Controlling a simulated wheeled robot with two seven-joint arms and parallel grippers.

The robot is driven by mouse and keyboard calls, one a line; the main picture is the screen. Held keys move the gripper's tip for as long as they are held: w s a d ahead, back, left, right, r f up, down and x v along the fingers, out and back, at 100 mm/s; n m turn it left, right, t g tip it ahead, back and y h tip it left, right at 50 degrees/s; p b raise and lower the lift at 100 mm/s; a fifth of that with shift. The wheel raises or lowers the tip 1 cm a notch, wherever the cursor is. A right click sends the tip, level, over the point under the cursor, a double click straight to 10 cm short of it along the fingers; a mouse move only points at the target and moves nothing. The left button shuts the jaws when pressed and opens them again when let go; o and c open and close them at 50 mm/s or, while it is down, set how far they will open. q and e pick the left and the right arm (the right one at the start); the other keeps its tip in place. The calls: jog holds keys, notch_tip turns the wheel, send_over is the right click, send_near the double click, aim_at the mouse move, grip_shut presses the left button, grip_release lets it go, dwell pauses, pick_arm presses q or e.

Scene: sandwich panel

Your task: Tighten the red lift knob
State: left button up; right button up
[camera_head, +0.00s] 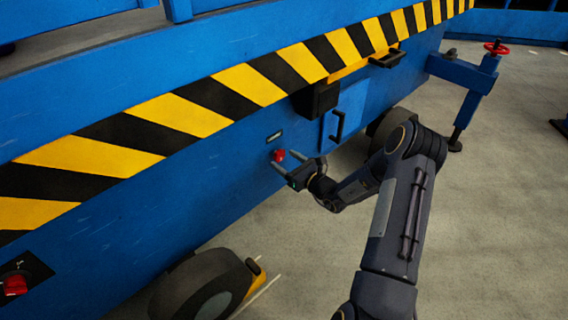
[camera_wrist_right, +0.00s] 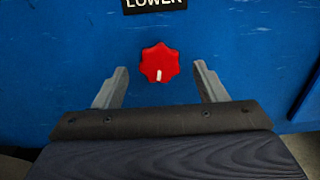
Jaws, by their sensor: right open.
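A red lobed knob (camera_head: 279,155) sits on the blue side panel, below a small dark label. In the right wrist view the knob (camera_wrist_right: 160,63) has a white mark near its lower edge, and the label (camera_wrist_right: 153,4) above it reads "LOWER". My right gripper (camera_head: 298,166) is open in front of the panel. In the wrist view its two fingers stand left and right of the knob, with a gap on each side. How far the fingertips are from the panel is hard to tell. My left gripper is not in view.
Another red knob (camera_head: 15,285) sits on a black plate at the lower left. A black handle (camera_head: 338,126) and a black box (camera_head: 316,100) are right of the near knob. A wheel (camera_head: 205,288) stands below. A blue outrigger with a red handwheel (camera_head: 497,48) is at the upper right.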

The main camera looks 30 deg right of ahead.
jog(key=shift+w+a, duration=0.15)
jog(key=shift+w, duration=0.4)
jog(key=shift+c, duration=0.3)
jog(key=c, duration=0.9)
